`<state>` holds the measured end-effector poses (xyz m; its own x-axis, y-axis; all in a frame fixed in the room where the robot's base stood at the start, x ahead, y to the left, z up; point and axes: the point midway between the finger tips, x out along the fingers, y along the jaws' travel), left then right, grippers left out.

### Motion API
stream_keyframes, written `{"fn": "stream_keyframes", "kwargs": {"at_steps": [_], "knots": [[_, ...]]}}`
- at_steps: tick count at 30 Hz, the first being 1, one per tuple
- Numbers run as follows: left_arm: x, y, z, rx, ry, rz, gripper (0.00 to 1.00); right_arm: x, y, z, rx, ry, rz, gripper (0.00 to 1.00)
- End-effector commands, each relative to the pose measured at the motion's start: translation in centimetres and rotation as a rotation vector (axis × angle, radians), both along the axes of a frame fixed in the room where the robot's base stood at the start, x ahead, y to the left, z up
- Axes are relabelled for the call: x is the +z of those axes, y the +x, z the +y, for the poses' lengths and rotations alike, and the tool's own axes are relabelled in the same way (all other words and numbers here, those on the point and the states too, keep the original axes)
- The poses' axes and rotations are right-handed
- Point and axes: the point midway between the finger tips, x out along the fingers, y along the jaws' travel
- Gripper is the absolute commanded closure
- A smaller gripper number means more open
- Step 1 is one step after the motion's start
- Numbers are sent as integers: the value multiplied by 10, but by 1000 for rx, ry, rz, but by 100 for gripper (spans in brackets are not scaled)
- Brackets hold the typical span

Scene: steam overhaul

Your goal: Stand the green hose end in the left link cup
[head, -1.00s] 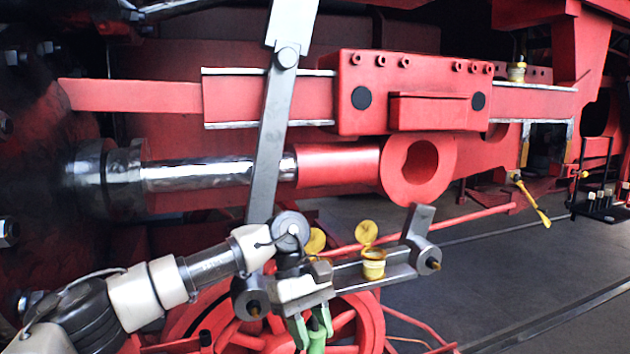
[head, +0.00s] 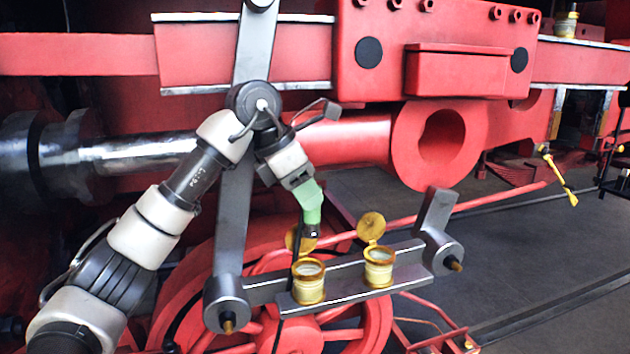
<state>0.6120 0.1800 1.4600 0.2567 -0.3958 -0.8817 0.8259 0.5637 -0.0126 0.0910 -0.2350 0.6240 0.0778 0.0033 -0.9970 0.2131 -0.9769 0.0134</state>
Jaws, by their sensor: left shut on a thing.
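My left gripper (head: 304,190) is shut on the green hose end (head: 313,216) and holds it roughly upright, slightly tilted, with its dark tip down. The tip is above the left link cup (head: 309,284), in front of that cup's raised yellow lid, and apart from the cup's mouth. The left link cup is a cream and yellow pot with an open top, on the grey link bar (head: 342,274). A matching right cup (head: 379,270) stands beside it, its yellow lid (head: 371,226) swung up. My right gripper is not in view.
The grey upright lever (head: 234,225) stands close behind my left arm. The link's angled end arm (head: 437,215) rises right of the cups. A red rod (head: 470,209) and red wheel lie behind and below.

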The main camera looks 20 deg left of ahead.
Motion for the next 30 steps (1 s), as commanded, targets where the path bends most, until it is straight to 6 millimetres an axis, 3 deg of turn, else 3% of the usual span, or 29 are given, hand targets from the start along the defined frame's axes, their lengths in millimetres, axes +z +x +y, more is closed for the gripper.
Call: {"fn": "stream_keyframes", "kwargs": {"at_steps": [18,30], "knots": [[-45,-2,0,-1,-1,-1,93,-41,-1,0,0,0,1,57],[-46,-2,0,0,0,-2,93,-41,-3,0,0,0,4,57]]}}
